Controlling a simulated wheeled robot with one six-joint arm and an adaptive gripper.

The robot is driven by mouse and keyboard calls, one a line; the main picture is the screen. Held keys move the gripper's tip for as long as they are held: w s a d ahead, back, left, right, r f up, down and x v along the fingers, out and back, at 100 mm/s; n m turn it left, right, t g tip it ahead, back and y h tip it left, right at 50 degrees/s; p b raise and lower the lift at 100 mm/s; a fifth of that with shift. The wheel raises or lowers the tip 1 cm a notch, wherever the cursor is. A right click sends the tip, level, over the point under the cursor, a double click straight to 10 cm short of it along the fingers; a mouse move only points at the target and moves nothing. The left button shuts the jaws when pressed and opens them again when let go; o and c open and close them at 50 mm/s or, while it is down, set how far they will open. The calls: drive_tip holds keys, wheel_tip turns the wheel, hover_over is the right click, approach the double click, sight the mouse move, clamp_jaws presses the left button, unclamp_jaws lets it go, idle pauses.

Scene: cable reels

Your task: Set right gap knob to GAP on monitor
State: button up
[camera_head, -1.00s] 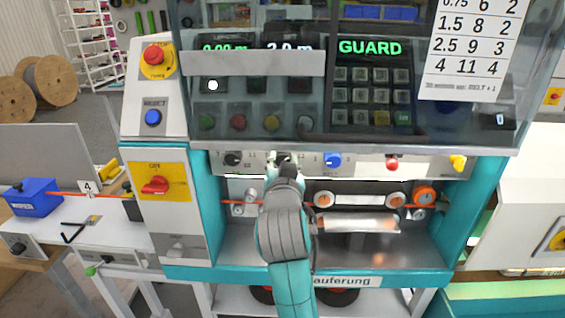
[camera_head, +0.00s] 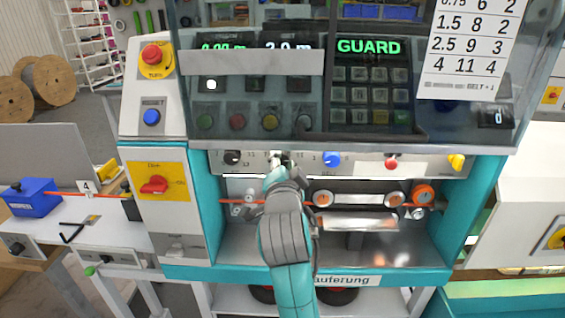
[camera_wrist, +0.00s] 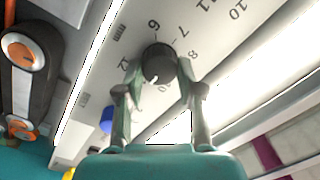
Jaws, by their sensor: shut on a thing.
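A black knob (camera_wrist: 160,62) sits on a pale panel with printed numbers around it; 6, 7 and 8 are readable. A small light mark shows on the knob's lower edge in the wrist view; which number it points to is unclear. My gripper (camera_wrist: 158,88) has one finger on each side of this knob and is shut on it. The displays read green GUARD (camera_head: 369,47) and 2.0 m (camera_head: 290,44).
The strip also carries a red knob (camera_head: 391,162) and a yellow knob (camera_head: 456,162). A transparent cover overhangs just above. Rollers (camera_head: 358,199) with an orange cable lie below. A printed number sheet (camera_head: 470,45) hangs at upper right. A red switch (camera_head: 153,185) is at left.

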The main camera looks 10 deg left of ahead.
drive_tip(key=shift+f, duration=0.1)
idle(0.3)
drive_tip(key=o, duration=1.1)
drive_tip(key=shift+o, duration=0.2)
drive_tip(key=shift+s, duration=0.1)
drive_tip(key=s+d, duration=0.1)
drive_tip(key=s, duration=1)
drive_tip(key=shift+s+d, duration=0.35)
drive_tip(key=shift+d, duration=0.05)
